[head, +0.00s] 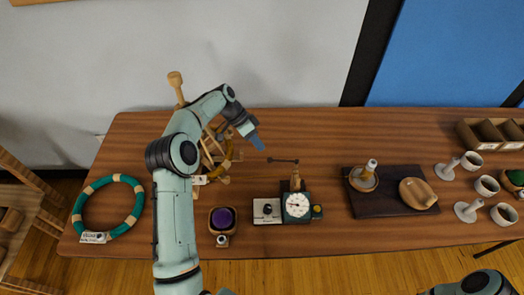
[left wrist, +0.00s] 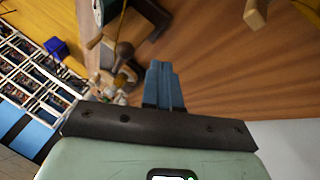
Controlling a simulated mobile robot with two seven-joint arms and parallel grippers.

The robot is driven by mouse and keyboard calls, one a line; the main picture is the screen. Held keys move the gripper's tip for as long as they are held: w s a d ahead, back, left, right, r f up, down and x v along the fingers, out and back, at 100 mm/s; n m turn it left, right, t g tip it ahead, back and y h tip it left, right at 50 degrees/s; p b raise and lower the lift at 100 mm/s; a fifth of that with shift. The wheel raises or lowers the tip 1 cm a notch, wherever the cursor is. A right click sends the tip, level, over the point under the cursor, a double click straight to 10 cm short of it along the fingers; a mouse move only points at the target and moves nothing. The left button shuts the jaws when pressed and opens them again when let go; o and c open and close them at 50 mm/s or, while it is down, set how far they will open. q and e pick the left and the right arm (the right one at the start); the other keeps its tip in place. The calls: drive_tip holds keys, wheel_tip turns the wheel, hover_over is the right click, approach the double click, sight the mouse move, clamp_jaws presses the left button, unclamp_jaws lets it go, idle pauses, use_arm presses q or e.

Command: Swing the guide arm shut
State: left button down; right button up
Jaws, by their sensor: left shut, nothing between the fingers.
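A thin dark bar, which looks like the guide arm (head: 283,160), lies level above the table beside a small wooden post (head: 296,180). The post stands behind a dark box with a round white dial (head: 297,205). My left gripper (head: 259,146) is up and to the left of the bar, apart from it, with its blue fingers together and empty. My right gripper is out of view; only part of that arm shows at the lower right.
A wooden winder frame (head: 215,160) stands behind my left arm. A green and cream yarn ring (head: 137,205) lies at the left. A purple ball sits in a wooden box (head: 222,231) at the front. A dark tray (head: 388,207) and several white cups are to the right.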

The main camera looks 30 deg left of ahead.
use_arm(q)
drive_tip(key=shift+s+d+f+b, duration=0.15)
drive_tip(key=shift+s+d, duration=0.25)
drive_tip(key=shift+d, duration=0.25)
drive_tip(key=shift+s+d+f+b, duration=0.15)
drive_tip(key=shift+s+d, duration=0.2)
drive_tip(key=shift+d, duration=0.3)
drive_tip(key=shift+r, duration=0.1)
